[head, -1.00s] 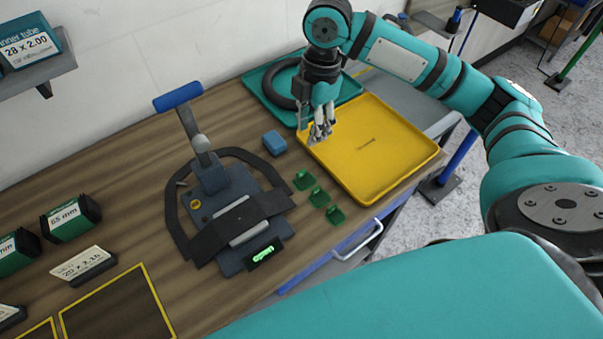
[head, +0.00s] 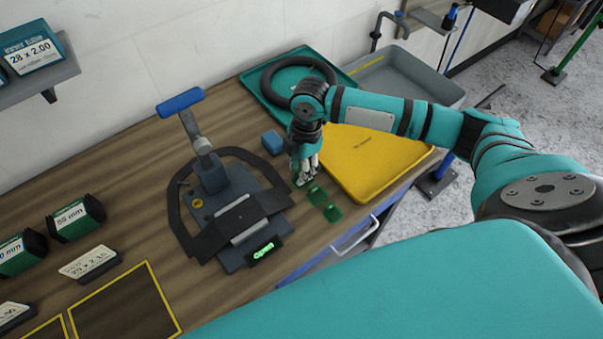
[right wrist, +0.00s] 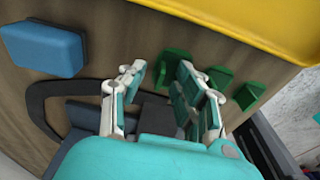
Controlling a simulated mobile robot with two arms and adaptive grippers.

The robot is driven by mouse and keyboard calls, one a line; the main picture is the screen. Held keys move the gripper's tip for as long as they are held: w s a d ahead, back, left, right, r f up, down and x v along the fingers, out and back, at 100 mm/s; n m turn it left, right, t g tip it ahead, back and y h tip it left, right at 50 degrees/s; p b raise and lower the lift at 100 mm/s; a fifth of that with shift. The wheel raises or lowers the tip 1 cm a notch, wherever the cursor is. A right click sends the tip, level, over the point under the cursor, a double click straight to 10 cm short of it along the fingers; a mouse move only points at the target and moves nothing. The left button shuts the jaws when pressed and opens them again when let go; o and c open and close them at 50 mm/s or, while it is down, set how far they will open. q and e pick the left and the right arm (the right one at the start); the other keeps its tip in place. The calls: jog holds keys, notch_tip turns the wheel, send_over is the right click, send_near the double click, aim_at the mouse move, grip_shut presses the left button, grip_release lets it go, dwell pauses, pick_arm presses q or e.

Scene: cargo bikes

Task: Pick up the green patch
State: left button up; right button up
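Several small green patches lie in a row on the wooden bench beside the yellow tray. The middle green patch (head: 317,194) and the front one (head: 333,213) show clearly in the head view; the rear one is mostly hidden by my right gripper (head: 304,178). In the right wrist view the rear patch (right wrist: 173,65) appears between the spread fingertips of my right gripper (right wrist: 160,82), with the others further right. The fingers are open and low over the bench; I cannot tell whether they touch the patch. My left gripper is not in view.
The yellow tray (head: 372,172) is right of the patches. A blue block (head: 273,142) sits behind them, also in the right wrist view (right wrist: 42,48). A dark clamp device (head: 241,203) with a black strap stands left. A teal tray (head: 262,91) holds a black ring.

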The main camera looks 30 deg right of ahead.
jog(key=shift+f, duration=0.1)
jog(key=shift+c, duration=0.2)
grip_shut()
